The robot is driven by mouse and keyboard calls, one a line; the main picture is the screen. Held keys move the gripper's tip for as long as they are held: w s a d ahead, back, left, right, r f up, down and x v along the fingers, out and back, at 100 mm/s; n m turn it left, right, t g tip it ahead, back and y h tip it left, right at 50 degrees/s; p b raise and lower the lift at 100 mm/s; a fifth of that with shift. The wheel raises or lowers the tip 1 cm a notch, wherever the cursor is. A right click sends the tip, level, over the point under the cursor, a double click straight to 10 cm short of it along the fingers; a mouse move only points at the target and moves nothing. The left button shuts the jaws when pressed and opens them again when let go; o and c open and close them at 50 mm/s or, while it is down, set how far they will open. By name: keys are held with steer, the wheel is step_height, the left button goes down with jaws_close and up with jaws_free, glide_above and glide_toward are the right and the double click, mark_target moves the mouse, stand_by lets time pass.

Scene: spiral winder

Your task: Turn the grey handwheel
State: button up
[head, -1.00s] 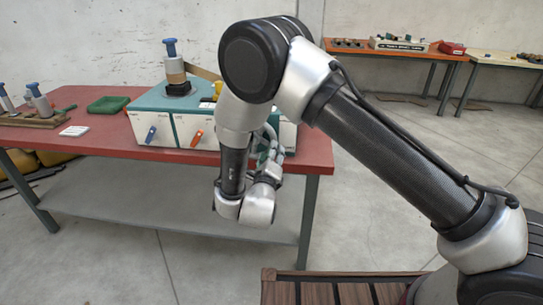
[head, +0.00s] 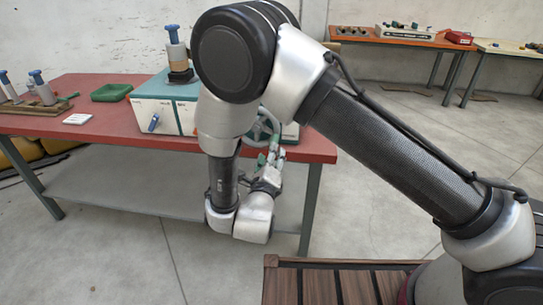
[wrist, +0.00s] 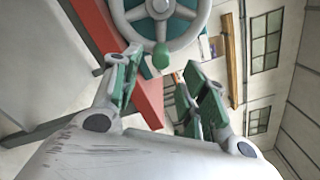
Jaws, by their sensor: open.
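The grey handwheel (wrist: 160,8) shows at the top of the wrist view, with a round rim, spokes and a pale hub. A green knob (wrist: 161,57) sits at the lower part of its rim. In the head view part of the handwheel (head: 268,122) shows at the right of the winder, partly hidden by my arm. My gripper (wrist: 162,66) is open and empty, with its green-padded fingers spread below the wheel, one on each side of the knob in the picture. Whether a finger touches the wheel or knob I cannot tell. My gripper (head: 272,158) also shows in the head view.
The teal and white winder (head: 160,108) stands on a red-topped table (head: 100,130). A green tray (head: 111,92), a white block (head: 77,119) and a wooden rack with blue-handled tools (head: 40,103) lie at the left. The floor in front is clear.

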steer(key=w+n, duration=0.2)
steer(key=n, duration=0.5)
steer(key=w+n, duration=0.3)
steer(key=n, duration=0.4)
steer(key=w+n, duration=0.2)
steer(key=n, duration=0.5)
steer(key=shift+w+d, duration=0.25)
jaws_close()
